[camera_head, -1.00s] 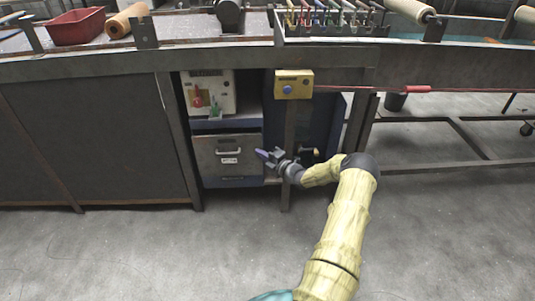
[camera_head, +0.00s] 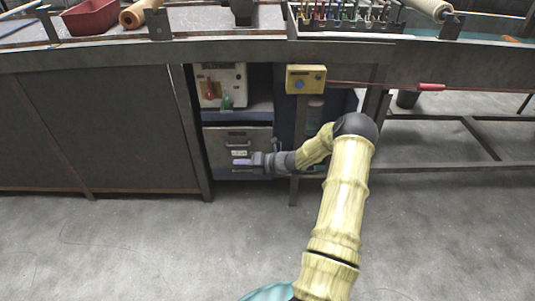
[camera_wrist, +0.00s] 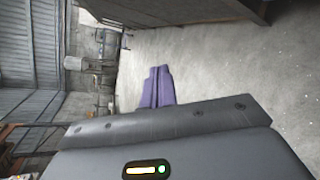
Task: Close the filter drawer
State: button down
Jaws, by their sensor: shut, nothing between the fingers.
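The filter drawer (camera_head: 220,142) is a grey metal front with a handle and a small white label, low in the dark bench frame, below a blue shelf. How far it stands out from its cabinet I cannot tell. My gripper (camera_head: 241,162) is shut and empty, pointing left across the lower part of the drawer front. It covers part of that front; whether it touches it is unclear. In the wrist view the two purple fingers (camera_wrist: 157,88) lie side by side. I cannot make out the drawer there.
A white control box (camera_head: 236,88) with red and green knobs sits above the drawer. A bench leg (camera_head: 193,140) stands left of the drawer. The floor in front (camera_head: 130,245) is clear.

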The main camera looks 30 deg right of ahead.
jog(key=s+a+r+n+g+h, duration=0.2)
jog(key=s+a+r+n+g, duration=0.2)
jog(key=s+a+n+g, duration=0.9)
jog(key=s+a+r+n+t+h, duration=0.1)
jog(key=s+r+n, duration=0.4)
jog(key=n, duration=0.8)
jog(key=s+a+r+n+t+h, duration=0.2)
jog(key=s+r+n+h, duration=0.3)
jog(key=s+n, duration=0.5)
jog(key=n+t+h, duration=0.1)
jog(key=n, duration=0.2)
jog(key=shift+s+a+t+h, duration=0.15)
jog(key=shift+s+t+h, duration=0.1)
jog(key=shift+t+h, duration=0.05)
